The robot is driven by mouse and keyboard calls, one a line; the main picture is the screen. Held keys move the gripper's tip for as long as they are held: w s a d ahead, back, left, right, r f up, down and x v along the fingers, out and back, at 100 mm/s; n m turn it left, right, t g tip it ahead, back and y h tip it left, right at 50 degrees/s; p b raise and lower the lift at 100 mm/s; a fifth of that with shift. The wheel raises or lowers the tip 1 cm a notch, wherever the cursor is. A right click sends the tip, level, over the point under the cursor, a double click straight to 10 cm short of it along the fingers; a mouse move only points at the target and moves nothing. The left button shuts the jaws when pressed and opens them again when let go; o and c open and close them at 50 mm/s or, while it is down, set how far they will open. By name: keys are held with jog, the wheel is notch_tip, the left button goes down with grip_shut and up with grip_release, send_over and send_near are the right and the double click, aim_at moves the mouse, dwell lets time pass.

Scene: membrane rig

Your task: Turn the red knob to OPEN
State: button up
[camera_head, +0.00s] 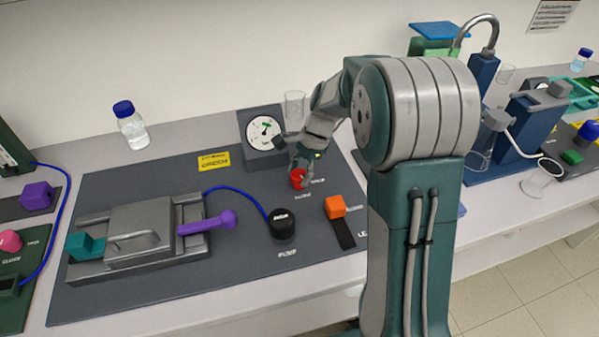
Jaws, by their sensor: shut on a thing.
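The red knob (298,179) sits on the dark grey mat (120,206), in front of the round gauge. Small white lettering lies beside it, too small to read with certainty. My gripper (299,170) points down from above and is shut on the red knob. Its fingers hide the upper part of the knob, and the knob's pointing direction cannot be told.
A gauge (263,131) stands behind the knob. An orange block (336,206) on a dark strip and a black pump knob (281,224) are in front. A grey clamp rig (140,232) with a purple handle (207,223) is left. A clear beaker (294,106) stands behind.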

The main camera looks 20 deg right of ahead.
jog(key=n+g, duration=0.1)
jog(key=n, duration=0.2)
jog(key=shift+w+f+n+h, duration=0.1)
jog(key=shift+n+h, duration=0.2)
jog(key=n+g+h, duration=0.1)
jog(key=n, duration=0.2)
jog(key=shift+n, duration=0.4)
jog(key=n+g+h, duration=0.1)
jog(key=n, duration=0.2)
jog(key=shift+w+a+n, duration=0.1)
jog(key=shift+n, duration=0.2)
jog(key=shift+n+h, duration=0.8)
jog(key=shift+n, duration=1)
jog(key=o, duration=1.1)
